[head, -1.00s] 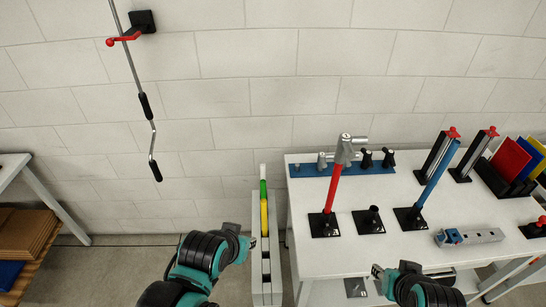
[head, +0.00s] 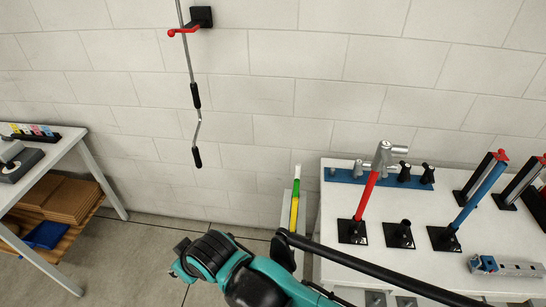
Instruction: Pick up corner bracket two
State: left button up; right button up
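No part is labelled as corner bracket two. Grey square plates with dark centres (head: 375,298) show in the head view at the bottom edge, below the white table's front edge. They are cut off by the frame and could be brackets, but I cannot tell. No fingertips of either gripper show clearly, so nothing can be seen held.
The white table (head: 440,265) carries a red-handled hammer (head: 367,195), black-based posts, a blue rack (head: 345,175) and a perforated grey bar (head: 515,268). A narrow holder with green and yellow rods (head: 295,205) stands beside it. A crank (head: 197,125) hangs on the wall. Another table (head: 60,145) stands left.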

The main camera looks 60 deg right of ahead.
aim_at(362, 173)
jog(key=j+u, duration=0.15)
jog(key=u, duration=1.2)
jog(key=i, duration=0.45)
jog(key=i+l+z, duration=0.1)
jog(key=i+z, duration=0.15)
jog(key=z, duration=0.2)
jog(key=i+z, duration=0.25)
jog(key=z, duration=0.15)
jog(key=i+z, duration=0.25)
jog(key=z, duration=0.2)
jog(key=i+j+z, duration=0.2)
jog(key=z, duration=0.25)
jog(key=i+l+z, duration=0.25)
jog(key=z, duration=0.25)
jog(key=i+l+z, duration=0.1)
jog(key=i+z, duration=0.6)
jog(key=z, duration=0.25)
jog(key=i+z, duration=0.45)
jog(key=i, duration=0.45)
jog(key=i+z, duration=0.15)
jog(key=z, duration=0.25)
jog(key=i+j+z, duration=0.15)
jog(key=z, duration=0.2)
jog(key=i+j+z, duration=0.15)
jog(key=z, duration=0.25)
